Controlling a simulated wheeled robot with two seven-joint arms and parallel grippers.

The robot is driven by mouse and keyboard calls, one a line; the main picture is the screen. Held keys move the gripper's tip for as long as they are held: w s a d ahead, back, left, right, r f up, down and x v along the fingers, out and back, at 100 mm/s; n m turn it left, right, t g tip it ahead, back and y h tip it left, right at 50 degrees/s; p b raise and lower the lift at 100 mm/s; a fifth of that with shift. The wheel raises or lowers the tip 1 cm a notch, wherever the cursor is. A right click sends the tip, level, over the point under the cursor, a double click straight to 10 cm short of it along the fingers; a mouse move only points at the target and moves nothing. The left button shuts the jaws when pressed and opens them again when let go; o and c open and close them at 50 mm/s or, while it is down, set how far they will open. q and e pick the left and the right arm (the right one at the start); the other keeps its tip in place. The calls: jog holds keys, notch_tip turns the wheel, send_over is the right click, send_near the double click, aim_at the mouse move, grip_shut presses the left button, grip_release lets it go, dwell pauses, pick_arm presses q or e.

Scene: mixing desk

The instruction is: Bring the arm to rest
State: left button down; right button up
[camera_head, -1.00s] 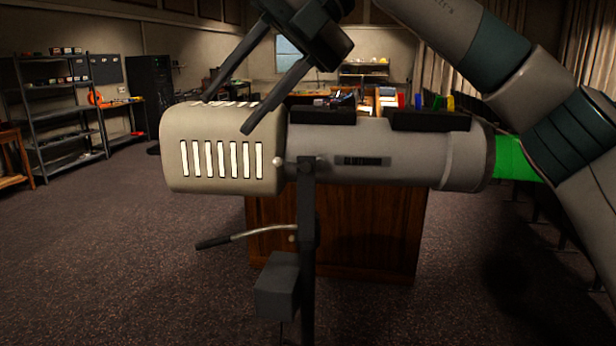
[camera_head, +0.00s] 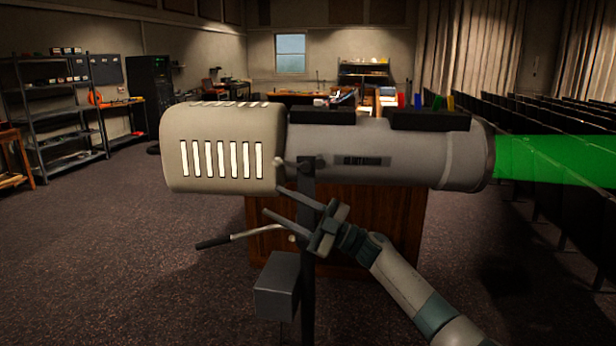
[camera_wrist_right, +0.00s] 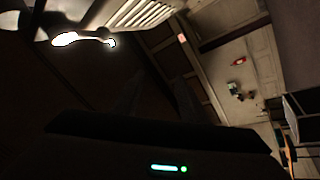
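My right gripper (camera_head: 272,202) is in the lower middle of the head view, in front of the spotlight's dark stand and just below its barrel. Its two fingers point up and left, are spread apart, and nothing shows between them. My right arm comes in from the bottom right. The large spotlight (camera_head: 400,152) has a cream vented housing on the left and a grey barrel on the right. A green beam (camera_head: 560,160) leaves its right end. I cannot tell from the head view whether the gripper touches the stand. My left gripper is not in view.
A dark stand (camera_head: 308,255) with a bent handle (camera_head: 245,236) and a grey box (camera_head: 277,286) is under the spotlight. A wooden desk (camera_head: 385,225) stands behind it. Shelves (camera_head: 55,110) are at the left, seat rows at the right. The carpet at left is clear.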

jog(key=w+d+f+m+t+h, duration=0.1)
jog(key=d+f+m+t+h, duration=0.25)
jog(key=f, duration=0.75)
jog(key=d+f+m+t+h, duration=0.3)
jog(key=f+m, duration=0.2)
jog(key=f, duration=0.6)
jog(key=w+d+f+m+t+h, duration=0.1)
jog(key=d+f+m+t+h, duration=0.3)
jog(key=f, duration=0.7)
jog(key=s+d+f+m+g+h, duration=0.1)
jog(key=s+d+f+m+h, duration=0.15)
jog(key=s+f, duration=0.45)
jog(key=s+d+f+m+g+h, duration=0.1)
jog(key=s+d+f+m+h, duration=0.15)
jog(key=f, duration=0.95)
jog(key=s+d+f+m+g+h, duration=0.1)
jog(key=s+d+f, duration=0.3)
jog(key=f, duration=0.5)
jog(key=s+d+f+m+g+h, duration=0.1)
jog(key=s+d+f+g+h, duration=0.2)
jog(key=s+f, duration=1)
jog(key=s+d+f+m+g+h, duration=0.1)
jog(key=s+d+f+m+g, duration=0.3)
jog(key=s+f, duration=0.95)
jog(key=s+d+f+g, duration=0.2)
jog(key=s, duration=1.6)
jog(key=s+d+f+n+g+h, duration=0.1)
jog(key=s+d+g, duration=0.2)
jog(key=s, duration=1.5)
jog(key=shift+f, duration=0.4)
